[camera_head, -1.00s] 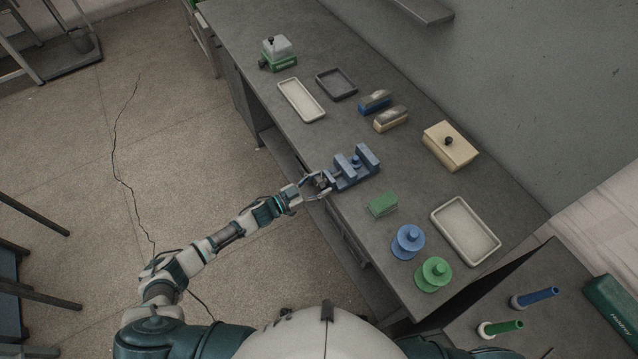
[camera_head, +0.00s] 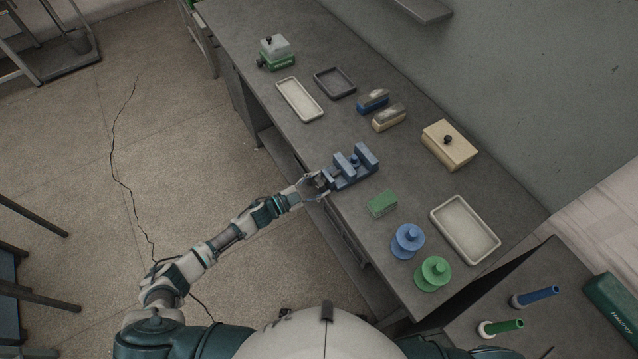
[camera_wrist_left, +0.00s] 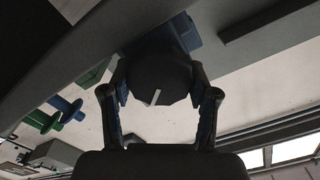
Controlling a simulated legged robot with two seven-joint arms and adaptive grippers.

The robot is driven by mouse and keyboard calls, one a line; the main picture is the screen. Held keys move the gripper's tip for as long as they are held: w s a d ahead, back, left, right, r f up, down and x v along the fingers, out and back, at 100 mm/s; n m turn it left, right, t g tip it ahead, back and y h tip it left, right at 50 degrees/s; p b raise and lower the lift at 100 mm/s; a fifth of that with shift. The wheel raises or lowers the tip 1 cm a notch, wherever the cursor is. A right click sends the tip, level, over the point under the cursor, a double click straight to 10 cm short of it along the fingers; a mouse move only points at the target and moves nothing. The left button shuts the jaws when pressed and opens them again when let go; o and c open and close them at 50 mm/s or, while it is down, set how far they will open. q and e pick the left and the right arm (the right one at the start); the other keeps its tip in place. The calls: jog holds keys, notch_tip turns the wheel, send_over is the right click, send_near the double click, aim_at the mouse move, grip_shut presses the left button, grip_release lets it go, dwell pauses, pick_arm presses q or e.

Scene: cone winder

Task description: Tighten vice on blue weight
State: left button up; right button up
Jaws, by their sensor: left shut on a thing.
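The blue vice (camera_head: 350,174) stands at the near edge of the grey bench in the head view. A small blue piece, seemingly the blue weight (camera_head: 353,160), shows between its two upright jaws; whether both jaws touch it I cannot tell. My left gripper (camera_head: 317,184) is at the vice's left end, shut on its dark round knob. In the left wrist view the dark knob (camera_wrist_left: 158,82) with a white mark lies between the fingers and hides most of the vice behind it. My right gripper is not in view.
A green block (camera_head: 382,204), a blue flanged piece (camera_head: 407,241) and a green flanged piece (camera_head: 432,273) stand on the bench to the vice's right. A pale tray (camera_head: 436,217), beige box (camera_head: 449,145) and two brush-like blocks lie farther back.

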pick_arm(q)
jog(key=shift+s+f+m, duration=0.15)
jog(key=shift+f+m, duration=0.1)
jog(key=shift+m, duration=0.35)
jog(key=o, duration=1.2)
jog(key=shift+a, duration=0.1)
jog(key=shift+c, duration=0.2)
jog(key=shift+a+r, duration=0.1)
jog(key=shift+r, duration=0.05)
jog(key=shift+a, duration=0.1)
jog(key=v, duration=1.2)
